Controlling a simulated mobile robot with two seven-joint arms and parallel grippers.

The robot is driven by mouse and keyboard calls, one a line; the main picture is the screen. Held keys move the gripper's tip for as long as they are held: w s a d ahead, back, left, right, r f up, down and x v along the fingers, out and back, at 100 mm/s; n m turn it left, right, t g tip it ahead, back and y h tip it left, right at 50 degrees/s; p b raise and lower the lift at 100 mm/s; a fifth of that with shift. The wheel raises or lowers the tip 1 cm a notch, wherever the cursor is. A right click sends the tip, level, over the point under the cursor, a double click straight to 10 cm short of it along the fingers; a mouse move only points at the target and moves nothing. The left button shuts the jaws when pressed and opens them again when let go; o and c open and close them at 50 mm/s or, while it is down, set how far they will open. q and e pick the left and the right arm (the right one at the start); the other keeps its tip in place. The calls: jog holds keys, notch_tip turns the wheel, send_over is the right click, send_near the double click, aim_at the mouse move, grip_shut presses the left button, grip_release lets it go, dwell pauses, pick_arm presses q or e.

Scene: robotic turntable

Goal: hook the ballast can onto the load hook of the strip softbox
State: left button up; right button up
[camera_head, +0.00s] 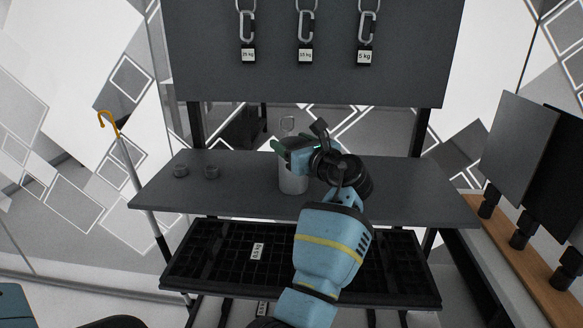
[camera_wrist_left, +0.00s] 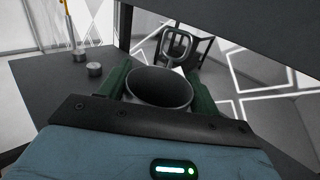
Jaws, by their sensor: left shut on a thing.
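The ballast can (camera_head: 293,182) is a light grey, open-topped cylinder with a wire loop above its rim. It is upright at the middle of the dark shelf and appears to stand on it. My left gripper (camera_head: 288,147) is shut on the can near its top, and the gripper and wrist hide part of it. In the left wrist view the can's dark mouth (camera_wrist_left: 158,87) lies between the two green fingers, with the loop beyond it. An orange hook (camera_head: 108,121) tops a slanted grey pole at the left; I cannot tell if it is the softbox's load hook. My right gripper is out of view.
The dark shelf (camera_head: 240,205) has two small grey cylinders, one of them a short knob (camera_head: 211,172), at its left. Weights on carabiners (camera_head: 305,55) hang from the panel above. A black ribbed tray (camera_head: 205,270) is below. Dark panels stand on a wooden ledge (camera_head: 530,265) at right.

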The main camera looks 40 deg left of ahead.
pick_arm(q)
jog(key=shift+r, duration=0.1)
jog(key=shift+c, duration=0.7)
notch_tip(320, 180, up, 10)
jog(key=p, duration=0.1)
